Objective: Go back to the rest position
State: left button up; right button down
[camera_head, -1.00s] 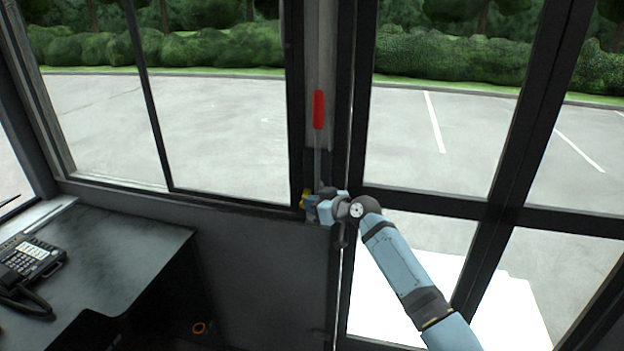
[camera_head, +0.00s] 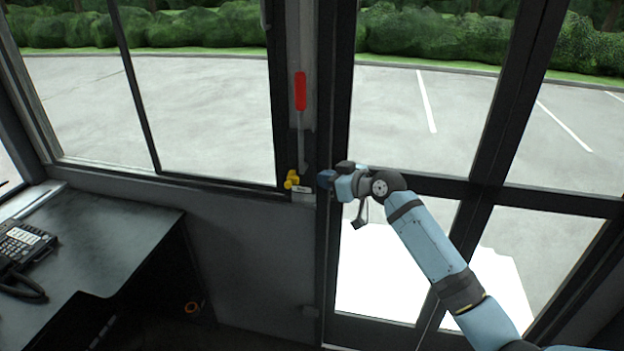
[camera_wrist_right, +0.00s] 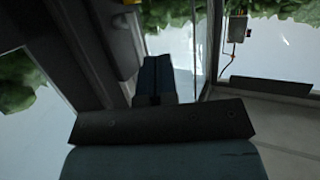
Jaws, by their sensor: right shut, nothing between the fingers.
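My right gripper (camera_head: 326,179) is shut and empty, in front of the dark door frame. It points left, a little to the right of the wall lever's base, and is apart from it. Its shut fingers also show in the right wrist view (camera_wrist_right: 154,80). The lever with the red handle (camera_head: 300,91) stands upright on the post between the window and the door. A yellow part (camera_head: 291,180) sits at the lever's base. My left gripper is in neither current view.
A dark desk (camera_head: 110,235) with a telephone (camera_head: 22,246) stands at the left. The glazed door (camera_head: 480,200) is close to my right arm. A small orange ring (camera_head: 192,307) shows low under the desk's right side. Pavement and hedges lie outside the glass.

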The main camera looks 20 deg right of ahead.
jog(key=shift+v, duration=0.95)
jog(key=s+a+f+m+h+p, duration=0.1)
jog(key=s+a+f+p, duration=0.1)
jog(key=s+f, duration=0.55)
jog(key=s+a+f+m+h+p, duration=0.1)
jog(key=s+a+f+p, duration=0.15)
jog(key=s+f, duration=0.45)
jog(key=s+a+f+p, duration=0.1)
jog(key=s+f, duration=0.1)
jog(key=s, duration=0.5)
jog(key=s+a+f+g+h+p, duration=0.1)
jog(key=s+a+f, duration=0.1)
jog(key=s, duration=0.6)
jog(key=s+a+f+m+h+p, duration=0.1)
jog(key=s+a+f, duration=0.1)
jog(key=s, duration=0.5)
jog(key=shift+s+f+g+p, duration=0.3)
jog(key=shift+f+p, duration=0.1)
jog(key=shift+f, duration=0.4)
jog(key=shift+a, duration=0.1)
